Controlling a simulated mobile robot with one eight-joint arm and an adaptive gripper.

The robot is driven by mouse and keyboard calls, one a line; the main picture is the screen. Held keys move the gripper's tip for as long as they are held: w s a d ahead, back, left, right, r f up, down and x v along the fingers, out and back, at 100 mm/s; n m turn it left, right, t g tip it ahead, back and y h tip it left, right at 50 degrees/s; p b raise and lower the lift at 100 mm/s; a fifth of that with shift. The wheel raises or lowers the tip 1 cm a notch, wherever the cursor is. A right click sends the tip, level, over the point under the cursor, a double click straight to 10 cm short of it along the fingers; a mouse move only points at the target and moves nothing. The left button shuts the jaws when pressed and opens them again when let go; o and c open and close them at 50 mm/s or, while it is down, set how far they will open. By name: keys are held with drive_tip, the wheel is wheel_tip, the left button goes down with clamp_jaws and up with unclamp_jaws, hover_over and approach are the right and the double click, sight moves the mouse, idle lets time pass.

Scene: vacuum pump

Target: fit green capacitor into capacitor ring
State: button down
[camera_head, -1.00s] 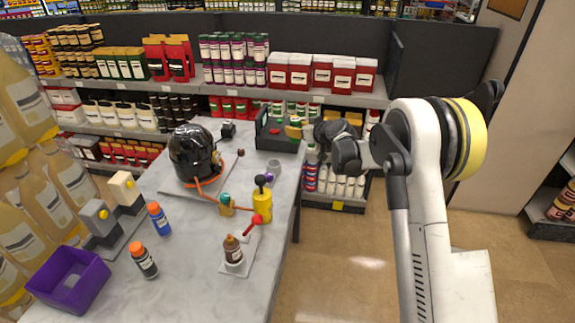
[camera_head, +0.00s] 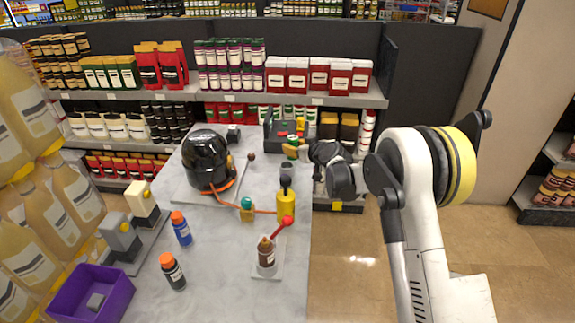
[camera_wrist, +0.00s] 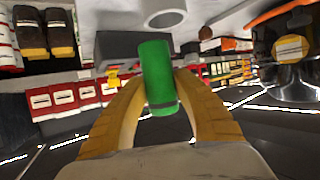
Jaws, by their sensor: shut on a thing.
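The green capacitor (camera_wrist: 158,75) is a green cylinder held between the yellow fingers of my gripper (camera_wrist: 160,100) in the wrist view. The gripper is shut on it, and the capacitor's far end sticks out past the fingertips. In the head view my gripper (camera_head: 291,148) is over the far right part of the table, small and partly hidden by my own wrist. A round grey ring (camera_wrist: 166,18), likely the capacitor ring, lies beyond the capacitor at the top of the wrist view, apart from it. In the head view the ring (camera_head: 286,169) sits behind the yellow bottle.
The black vacuum pump (camera_head: 206,158) stands left of the ring, and also shows in the wrist view (camera_wrist: 292,62). A dark toolbox (camera_head: 272,135) is at the table's far edge.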

drive_tip(key=shift+s+a+f+b, duration=0.2)
drive_tip(key=shift+a+f, duration=0.2)
drive_tip(key=shift+a, duration=0.15)
drive_tip(key=shift+s+a+f+b, duration=0.1)
drive_tip(key=shift+s+a+f, duration=0.1)
drive_tip(key=shift+a+f, duration=0.25)
wheel_tip(320, 180, down, 4)
drive_tip(key=shift+r+b, duration=0.1)
drive_tip(key=shift+b, duration=0.7)
drive_tip(key=shift+r, duration=0.1)
drive_tip(key=c, duration=1.4)
unclamp_jaws()
drive_tip(key=shift+f, duration=0.25)
drive_tip(key=o, duration=0.3)
drive_tip(key=shift+r, duration=0.1)
drive_tip(key=shift+o, duration=0.2)
